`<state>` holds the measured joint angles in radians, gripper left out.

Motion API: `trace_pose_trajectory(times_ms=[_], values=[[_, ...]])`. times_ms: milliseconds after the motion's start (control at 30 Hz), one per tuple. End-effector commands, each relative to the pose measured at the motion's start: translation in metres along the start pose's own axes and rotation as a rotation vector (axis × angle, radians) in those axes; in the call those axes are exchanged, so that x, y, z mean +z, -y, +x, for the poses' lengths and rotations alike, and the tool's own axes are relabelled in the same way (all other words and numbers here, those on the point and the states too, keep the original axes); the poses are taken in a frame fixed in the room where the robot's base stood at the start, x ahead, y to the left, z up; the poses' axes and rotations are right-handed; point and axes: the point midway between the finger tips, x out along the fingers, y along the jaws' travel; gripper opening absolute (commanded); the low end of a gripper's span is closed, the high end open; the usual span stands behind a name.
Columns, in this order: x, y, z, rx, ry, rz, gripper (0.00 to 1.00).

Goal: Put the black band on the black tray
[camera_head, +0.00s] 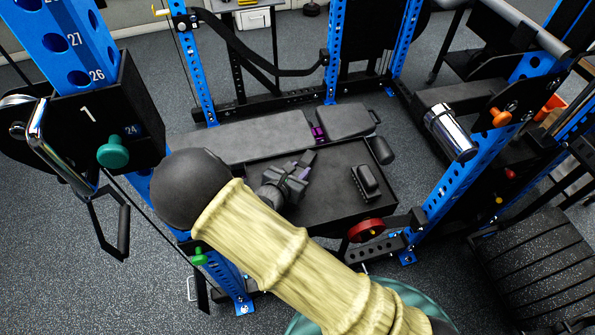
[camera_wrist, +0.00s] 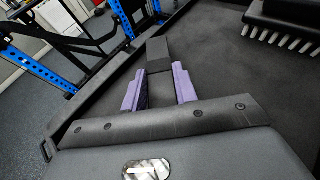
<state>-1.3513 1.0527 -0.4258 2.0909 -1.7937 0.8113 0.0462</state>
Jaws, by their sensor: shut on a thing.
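My gripper (camera_head: 298,172) is over the black tray (camera_head: 332,196), left of the tray's middle in the head view. In the wrist view, its two purple fingers (camera_wrist: 158,84) stand on either side of the black band (camera_wrist: 157,52) and are shut on it. The band is a flat dark strip that sticks out ahead of the fingertips. In the head view, the band (camera_head: 308,157) is a small dark piece at the fingertips. The tray's dark floor (camera_wrist: 212,58) lies beneath it in the wrist view. I cannot tell whether the band touches the tray.
A black brush (camera_head: 366,182) lies on the tray's right side; its pale bristles (camera_wrist: 285,38) show in the wrist view. A grey padded bench (camera_head: 250,144) lies behind the tray. Blue rack posts (camera_head: 452,180) stand around. The tray's front middle is bare.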

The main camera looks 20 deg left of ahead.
Motion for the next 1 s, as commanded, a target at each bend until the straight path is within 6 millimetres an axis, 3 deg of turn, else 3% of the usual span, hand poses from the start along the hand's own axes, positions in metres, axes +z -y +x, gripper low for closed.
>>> trace_pose_trajectory(times_ms=[467,500,600,1000], values=[[-0.0106,0.0004,0.005,-0.001,0.0,0.002,0.06],[-0.0097,0.0004,0.0046,-0.001,0.0,0.002,0.34],[-0.0096,0.0001,0.0041,0.0,0.0,0.002,0.5],[-0.0074,-0.0015,-0.0007,0.004,0.0,0.0,0.5]])
